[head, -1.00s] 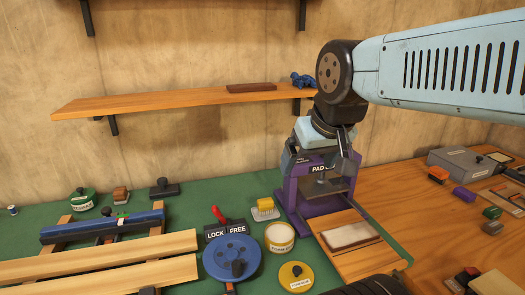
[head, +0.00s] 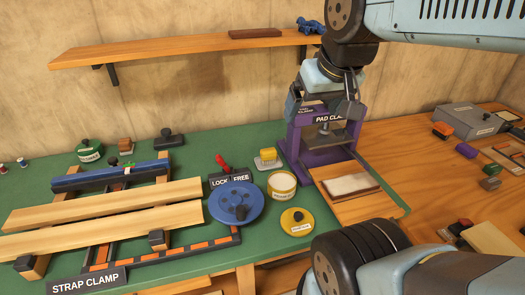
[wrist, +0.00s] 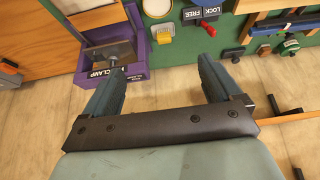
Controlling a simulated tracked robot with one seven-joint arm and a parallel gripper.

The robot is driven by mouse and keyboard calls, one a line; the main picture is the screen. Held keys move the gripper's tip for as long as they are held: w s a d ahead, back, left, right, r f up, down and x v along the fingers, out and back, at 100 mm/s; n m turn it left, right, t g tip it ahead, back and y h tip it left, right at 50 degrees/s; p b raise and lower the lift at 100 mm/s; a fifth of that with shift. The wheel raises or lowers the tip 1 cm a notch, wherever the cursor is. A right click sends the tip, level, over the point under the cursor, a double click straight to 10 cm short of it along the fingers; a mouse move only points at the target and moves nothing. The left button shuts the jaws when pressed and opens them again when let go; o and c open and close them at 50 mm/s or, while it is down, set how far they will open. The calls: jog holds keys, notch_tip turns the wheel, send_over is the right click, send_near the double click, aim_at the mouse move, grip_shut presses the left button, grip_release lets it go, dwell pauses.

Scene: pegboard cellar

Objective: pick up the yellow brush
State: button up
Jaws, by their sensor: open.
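The yellow brush (head: 267,157) has a yellow block top and pale bristles below. It rests on the green bench top, left of the purple pad clamp and behind a round cream-lidded tin. In the wrist view the yellow brush (wrist: 164,35) appears beyond the fingertips, roughly centred between them. My gripper (head: 322,106) is in the air, in front of the upper part of the pad clamp in the head picture, up and right of the brush. In the wrist view my gripper (wrist: 162,66) has its two fingers wide apart with nothing between them.
The purple pad clamp (head: 297,140) stands right of the brush. A red-handled lever with LOCK/FREE labels (head: 232,179), a blue round reel (head: 235,203), the cream-lidded tin (head: 282,184) and a yellow tin (head: 297,221) crowd the brush's left and front. A wooden shelf (head: 180,45) is above.

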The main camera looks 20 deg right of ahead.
jog(key=shift+w, duration=0.1)
jog(key=g, duration=0.6)
send_over(269, 150)
jog(key=s, duration=0.1)
notch_tip(269, 150, down, 18)
notch_tip(269, 150, down, 9)
jog(key=shift+r, duration=0.1)
jog(key=shift+w+a+f, duration=0.1)
jog(key=shift+w+f, duration=0.15)
jog(key=shift+f, duration=1)
jog(key=shift+w+f, duration=0.2)
jog(key=shift+f, duration=1.05)
